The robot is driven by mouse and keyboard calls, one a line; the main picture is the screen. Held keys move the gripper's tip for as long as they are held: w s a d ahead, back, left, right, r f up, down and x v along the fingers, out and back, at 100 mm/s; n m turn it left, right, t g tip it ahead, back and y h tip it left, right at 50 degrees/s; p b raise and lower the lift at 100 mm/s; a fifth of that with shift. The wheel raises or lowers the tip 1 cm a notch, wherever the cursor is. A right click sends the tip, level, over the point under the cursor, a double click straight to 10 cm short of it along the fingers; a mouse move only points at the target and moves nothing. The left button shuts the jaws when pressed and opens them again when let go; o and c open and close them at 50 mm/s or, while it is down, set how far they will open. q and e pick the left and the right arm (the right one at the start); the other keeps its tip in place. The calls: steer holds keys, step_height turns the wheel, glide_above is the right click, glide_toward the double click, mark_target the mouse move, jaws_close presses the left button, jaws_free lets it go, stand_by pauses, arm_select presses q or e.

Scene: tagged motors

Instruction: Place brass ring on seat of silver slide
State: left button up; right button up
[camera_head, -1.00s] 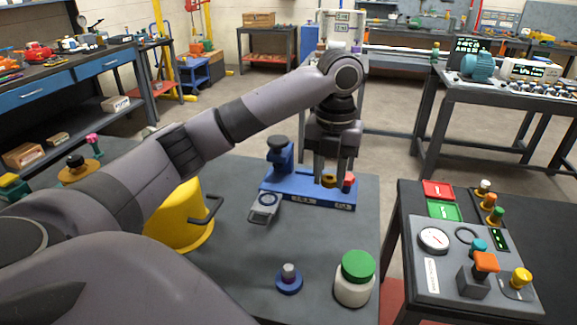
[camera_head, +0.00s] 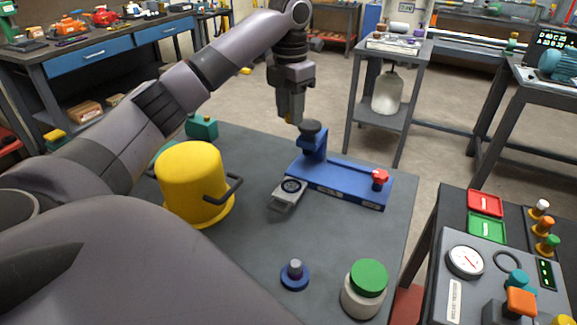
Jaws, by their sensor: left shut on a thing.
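The blue fixture (camera_head: 335,185) stands on the grey table, with a dark-topped post at its left end and a red knob (camera_head: 380,177) at its right end. The silver slide (camera_head: 281,203) sticks out from the fixture's front left, and its round dark-rimmed seat (camera_head: 291,185) faces up with nothing on it. My left gripper (camera_head: 291,120) points down, shut, above the table behind and left of the post. The brass ring is hardly visible at its fingertips; earlier it showed there. My right gripper is out of view.
A yellow pot (camera_head: 193,180) with a dark handle stands left of the slide. A blue disc with a grey peg (camera_head: 295,274) and a green-lidded jar (camera_head: 365,285) stand in front. A control panel (camera_head: 470,285) is at the right. The table between is clear.

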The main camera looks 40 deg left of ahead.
arm_select(q)
step_height(320, 180, down, 2)
steer(key=b, duration=0.1)
glide_above(290, 187)
step_height(290, 187, down, 11)
steer(key=shift+f, duration=2.9)
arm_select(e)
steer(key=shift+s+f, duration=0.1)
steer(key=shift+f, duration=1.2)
arm_select(q)
steer(key=shift+f, duration=0.1)
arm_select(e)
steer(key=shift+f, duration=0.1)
arm_select(q)
steer(key=o, duration=1.1)
steer(key=shift+c, duration=0.2)
step_height(290, 187, up, 12)
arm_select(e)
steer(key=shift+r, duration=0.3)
